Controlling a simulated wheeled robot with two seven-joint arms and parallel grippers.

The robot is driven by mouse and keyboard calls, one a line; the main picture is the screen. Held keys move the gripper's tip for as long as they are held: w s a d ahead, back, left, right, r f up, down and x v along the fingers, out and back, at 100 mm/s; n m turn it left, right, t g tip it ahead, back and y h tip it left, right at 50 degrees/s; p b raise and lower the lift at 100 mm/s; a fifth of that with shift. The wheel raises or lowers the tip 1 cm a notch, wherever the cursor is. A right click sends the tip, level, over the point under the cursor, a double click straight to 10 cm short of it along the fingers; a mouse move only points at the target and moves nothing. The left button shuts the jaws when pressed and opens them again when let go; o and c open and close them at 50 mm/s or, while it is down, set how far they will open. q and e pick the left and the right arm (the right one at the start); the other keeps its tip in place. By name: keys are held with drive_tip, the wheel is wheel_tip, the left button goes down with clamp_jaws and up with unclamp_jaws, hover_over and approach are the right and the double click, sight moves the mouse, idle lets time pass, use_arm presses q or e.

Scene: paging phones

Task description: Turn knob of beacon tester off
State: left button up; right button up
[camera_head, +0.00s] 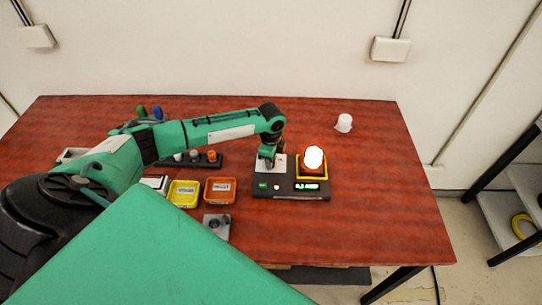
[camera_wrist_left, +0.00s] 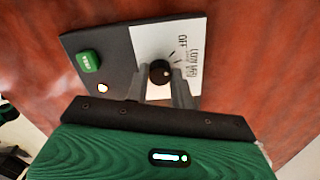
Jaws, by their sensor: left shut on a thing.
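The beacon tester (camera_head: 290,190) is a dark box at the middle of the table, with a lit beacon (camera_head: 314,158) glowing white-orange in a yellow frame and a green lit display. Its black knob (camera_wrist_left: 160,72) sits on a white plate with printed marks, including OFF, in the left wrist view. My left gripper (camera_head: 268,160) reaches down over the white plate; it also shows in the left wrist view (camera_wrist_left: 160,85), its fingers on both sides of the knob and shut on it. A green button (camera_wrist_left: 89,61) and a small lit lamp (camera_wrist_left: 102,88) are beside the plate. My right gripper is not in view.
A yellow bin (camera_head: 184,194) and an orange bin (camera_head: 220,191) stand left of the tester. A dark rack (camera_head: 200,160) with several small parts is behind them. A grey block (camera_head: 217,226) lies in front. A white cup (camera_head: 344,123) stands behind right; the table's right side is clear.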

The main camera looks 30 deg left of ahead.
use_arm(q)
drive_tip(key=shift+n+p, duration=1.3)
drive_tip(key=shift+n, duration=0.4)
drive_tip(key=o, duration=1)
drive_tip(key=shift+r, duration=0.1)
wheel_tip(320, 180, up, 14)
drive_tip(key=b, duration=0.3)
drive_tip(key=shift+b, duration=0.4)
drive_tip(key=shift+f, duration=0.25)
